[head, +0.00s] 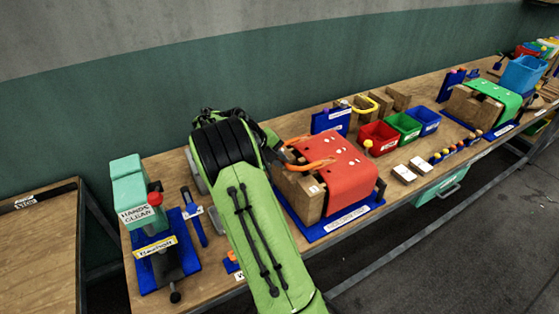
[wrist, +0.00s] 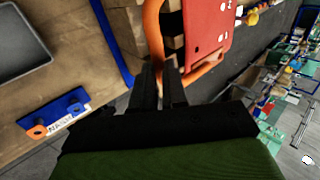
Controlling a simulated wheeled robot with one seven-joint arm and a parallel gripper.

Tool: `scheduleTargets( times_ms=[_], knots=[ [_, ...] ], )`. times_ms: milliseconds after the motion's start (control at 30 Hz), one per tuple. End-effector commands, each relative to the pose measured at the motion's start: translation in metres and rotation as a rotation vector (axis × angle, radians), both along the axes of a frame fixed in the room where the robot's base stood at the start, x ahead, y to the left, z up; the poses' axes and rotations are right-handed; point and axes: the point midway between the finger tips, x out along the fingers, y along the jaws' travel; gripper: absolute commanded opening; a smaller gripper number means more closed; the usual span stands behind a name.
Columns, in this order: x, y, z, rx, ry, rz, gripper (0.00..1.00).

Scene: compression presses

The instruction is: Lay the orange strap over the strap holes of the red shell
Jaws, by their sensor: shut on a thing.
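The red shell (head: 350,176) sits over wooden blocks on a blue base in the middle of the bench, with small holes in its top. The orange strap (head: 318,164) reaches from my gripper (head: 284,147) to the shell's left edge. In the wrist view the red shell (wrist: 207,28) is at the top, and the strap (wrist: 153,28) curves past its near edge. My gripper (wrist: 163,78) is shut on the strap, close beside the shell. The exact grip point is partly hidden by the dark fingers. My green arm hides part of the bench in front.
A teal press (head: 130,188) with a red knob stands at the left. Red (head: 379,138), green (head: 404,126) and blue (head: 426,119) bins stand right of the shell, with white blocks in front. A yellow handle (head: 366,105) is behind. A green shell (head: 494,96) is farther right.

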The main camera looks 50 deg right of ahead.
Motion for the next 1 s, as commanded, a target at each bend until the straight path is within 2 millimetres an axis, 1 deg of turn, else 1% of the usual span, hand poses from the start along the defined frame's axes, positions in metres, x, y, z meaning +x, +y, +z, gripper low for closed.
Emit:
scheduleTargets(
  times_ms=[33, 500, 667, 1000],
  knots=[
    [0.0, 0.0, -0.008, 0.0, -0.001, 0.0, 0.0],
    [0.0, 0.0, -0.041, 0.0, -0.002, 0.0, 0.0],
    [0.0, 0.0, -0.044, 0.001, -0.002, 0.0, 0.0],
    [0.0, 0.0, -0.043, 0.001, -0.001, 0.001, 0.0]
  ],
)
